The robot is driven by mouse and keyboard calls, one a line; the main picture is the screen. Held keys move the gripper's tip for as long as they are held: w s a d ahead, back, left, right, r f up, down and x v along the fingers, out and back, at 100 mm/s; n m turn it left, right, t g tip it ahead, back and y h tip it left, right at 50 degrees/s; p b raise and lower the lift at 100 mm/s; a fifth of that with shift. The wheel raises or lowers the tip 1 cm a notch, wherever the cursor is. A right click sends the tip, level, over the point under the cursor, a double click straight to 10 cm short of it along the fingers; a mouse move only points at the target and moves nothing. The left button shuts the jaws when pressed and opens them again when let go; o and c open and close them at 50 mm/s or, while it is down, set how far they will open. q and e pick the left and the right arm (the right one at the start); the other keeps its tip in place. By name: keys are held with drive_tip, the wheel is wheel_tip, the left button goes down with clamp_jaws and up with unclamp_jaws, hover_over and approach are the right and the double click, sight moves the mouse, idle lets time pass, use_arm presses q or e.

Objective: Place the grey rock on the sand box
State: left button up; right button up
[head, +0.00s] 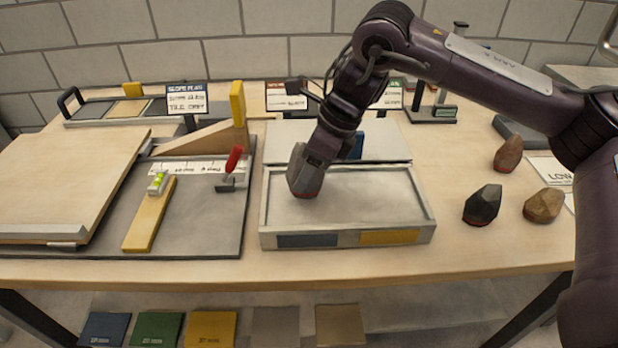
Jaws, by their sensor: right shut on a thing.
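The grey rock (299,174), faceted with a reddish underside, is in my right gripper (312,167). The gripper points down and is shut on the rock, hiding part of its right side. The rock shows over the back left part of the sand box (347,240), a shallow light-grey tray with a dark blue and a yellow panel on its front. I cannot tell whether the rock's underside touches the sand. My left gripper is not in view.
A black rock (483,205), a tan rock (543,206) and a brown rock (508,154) stand right of the box. Left are a board with a red-handled clamp (232,164) and a yellow level bar (149,215). Small signs stand behind. The box's right half is clear.

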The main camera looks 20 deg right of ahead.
drive_tip(key=shift+f, duration=0.95)
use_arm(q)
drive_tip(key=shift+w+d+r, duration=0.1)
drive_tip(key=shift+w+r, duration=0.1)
use_arm(e)
drive_tip(key=shift+f, duration=0.2)
drive_tip(key=o, duration=1.1)
drive_tip(key=shift+c, duration=0.2)
drive_tip(key=shift+o, duration=1.4)
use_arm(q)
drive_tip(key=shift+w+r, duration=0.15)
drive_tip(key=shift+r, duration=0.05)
use_arm(e)
drive_tip(key=shift+r, duration=0.1)
